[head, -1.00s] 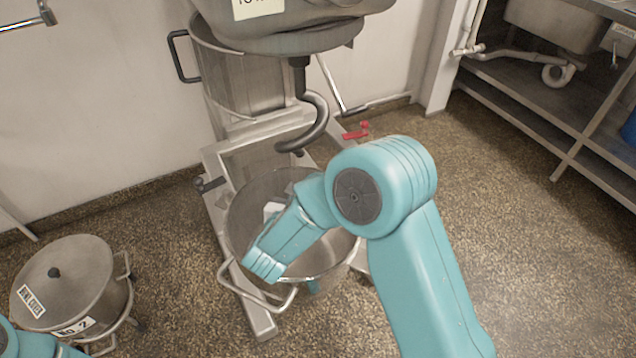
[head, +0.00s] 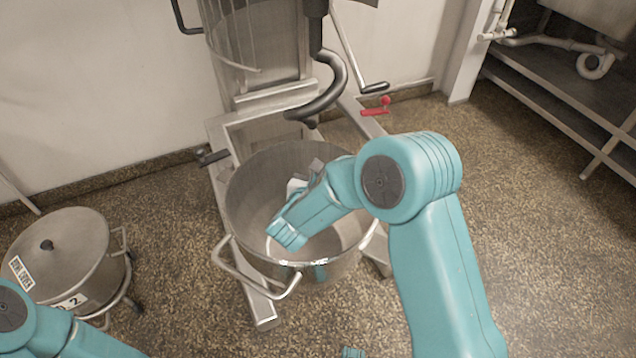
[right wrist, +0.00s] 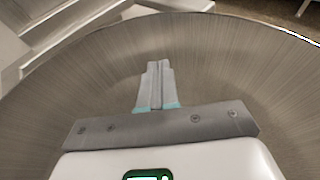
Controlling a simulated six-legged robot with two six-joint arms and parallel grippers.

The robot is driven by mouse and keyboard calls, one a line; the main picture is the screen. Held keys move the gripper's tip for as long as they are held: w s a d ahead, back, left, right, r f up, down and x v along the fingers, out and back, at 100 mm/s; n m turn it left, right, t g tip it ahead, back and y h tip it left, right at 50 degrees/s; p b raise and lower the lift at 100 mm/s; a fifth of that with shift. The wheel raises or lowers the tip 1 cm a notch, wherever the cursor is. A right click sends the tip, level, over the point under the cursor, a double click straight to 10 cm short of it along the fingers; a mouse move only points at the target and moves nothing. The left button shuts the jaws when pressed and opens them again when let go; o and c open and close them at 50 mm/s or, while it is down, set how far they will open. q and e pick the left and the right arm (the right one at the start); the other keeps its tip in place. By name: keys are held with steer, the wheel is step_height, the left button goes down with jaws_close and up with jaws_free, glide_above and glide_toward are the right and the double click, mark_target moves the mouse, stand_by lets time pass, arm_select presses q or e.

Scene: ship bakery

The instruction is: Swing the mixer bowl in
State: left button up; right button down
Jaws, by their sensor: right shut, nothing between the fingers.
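The steel mixer bowl (head: 248,200) sits low in the mixer's frame, with a looped tube handle (head: 256,287) at its front. The dark dough hook (head: 335,88) hangs above and behind the bowl. My right arm reaches over the bowl from the right. In the right wrist view my right gripper (right wrist: 154,82) is shut and empty, with the bowl's brushed inner wall (right wrist: 235,70) around and beyond it. In the head view the fingers are mostly hidden behind my arm. Only part of my left arm shows at lower left; its gripper is out of view.
A red-handled lever (head: 377,107) and a black-gripped crank (head: 374,87) are at the mixer's right. A black-knobbed lever (head: 212,157) is at its left. A lidded pot (head: 65,240) stands on a wheeled base at left. Steel shelving (head: 555,105) is at right. Floor right of the mixer is clear.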

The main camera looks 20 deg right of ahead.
steer(key=x, duration=0.4)
steer(key=shift+w+d+b, duration=0.1)
steer(key=shift+d+b, duration=0.05)
steer(key=shift+b, duration=0.15)
steer(key=shift+w, duration=0.1)
